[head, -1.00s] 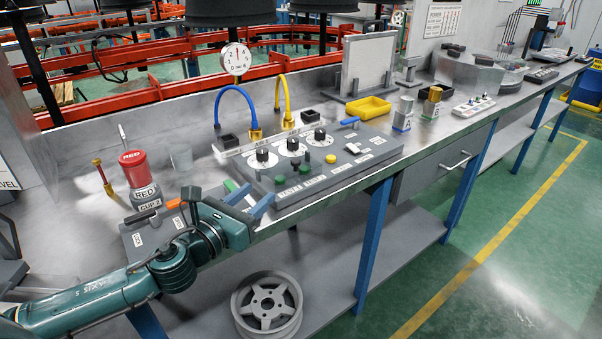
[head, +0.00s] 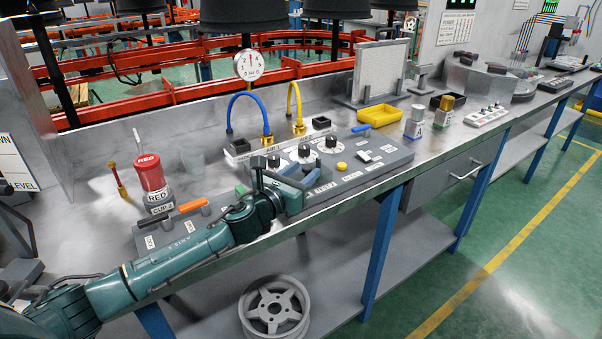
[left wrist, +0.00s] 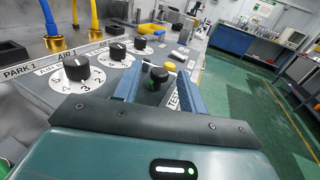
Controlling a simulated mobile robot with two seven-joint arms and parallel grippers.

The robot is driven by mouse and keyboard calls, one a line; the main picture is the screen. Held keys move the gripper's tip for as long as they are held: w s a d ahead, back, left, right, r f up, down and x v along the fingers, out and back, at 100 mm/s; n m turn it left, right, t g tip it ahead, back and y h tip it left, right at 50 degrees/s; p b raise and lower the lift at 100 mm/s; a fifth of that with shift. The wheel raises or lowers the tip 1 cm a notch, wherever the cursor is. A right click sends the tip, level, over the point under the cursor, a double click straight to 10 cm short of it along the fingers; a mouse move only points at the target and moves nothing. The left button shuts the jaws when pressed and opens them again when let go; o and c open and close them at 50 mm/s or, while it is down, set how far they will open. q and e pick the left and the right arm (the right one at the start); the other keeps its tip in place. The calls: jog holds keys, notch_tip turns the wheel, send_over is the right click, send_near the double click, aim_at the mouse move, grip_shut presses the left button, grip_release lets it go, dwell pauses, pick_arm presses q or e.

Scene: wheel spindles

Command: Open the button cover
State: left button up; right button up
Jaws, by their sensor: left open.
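The grey control panel (head: 375,167) lies on the bench. My left gripper (head: 285,174) is open over the panel's front left part and hides the buttons there. In the left wrist view its two blue fingers (left wrist: 160,72) stand either side of a dark round-topped piece (left wrist: 158,74) with green at its base. I cannot tell whether the fingers touch it. The yellow button (left wrist: 170,66) shows just beyond. I cannot make out a separate button cover. My right gripper is out of view.
Blue and yellow hoses (head: 297,108) rise behind the panel. A red-topped cup (head: 152,176) and a lever box (head: 150,236) stand left. A yellow tray (head: 379,115) and labelled blocks stand right. A wheel (head: 273,307) lies on the lower shelf.

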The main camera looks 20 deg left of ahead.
pick_arm(q)
jog(key=shift+c, duration=0.4)
grip_shut()
